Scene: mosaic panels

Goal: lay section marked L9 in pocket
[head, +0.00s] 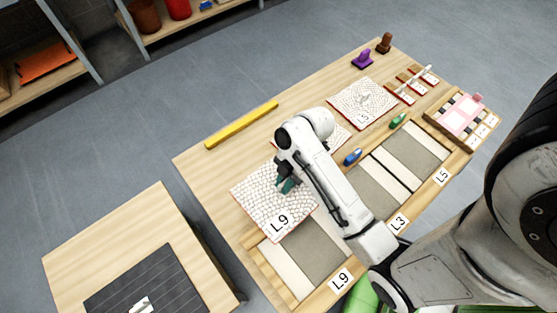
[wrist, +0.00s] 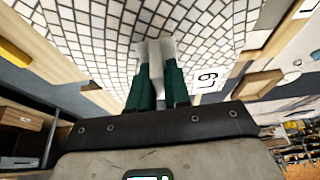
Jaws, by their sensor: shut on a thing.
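The mosaic section marked L9 (head: 262,198) is a white tiled panel with a red edge, at the left end of the table in the head view. My gripper (head: 287,185) is shut on it near its upper right part. In the wrist view the section (wrist: 95,40) fills the top, with the L9 label (wrist: 208,79) to the right of my gripper (wrist: 155,50). The grey pocket labelled L9 (head: 318,250) lies just right of and below the section. The section overlaps part of its upper edge in the head view. I cannot tell how high the section is held.
A section marked L5 (head: 362,103) lies farther back, and another is partly hidden behind my arm. Pockets L3 (head: 375,190) and L5 (head: 415,148) run along the right. A yellow bar (head: 242,125), blue tool (head: 353,157) and green tool (head: 398,121) lie on the table.

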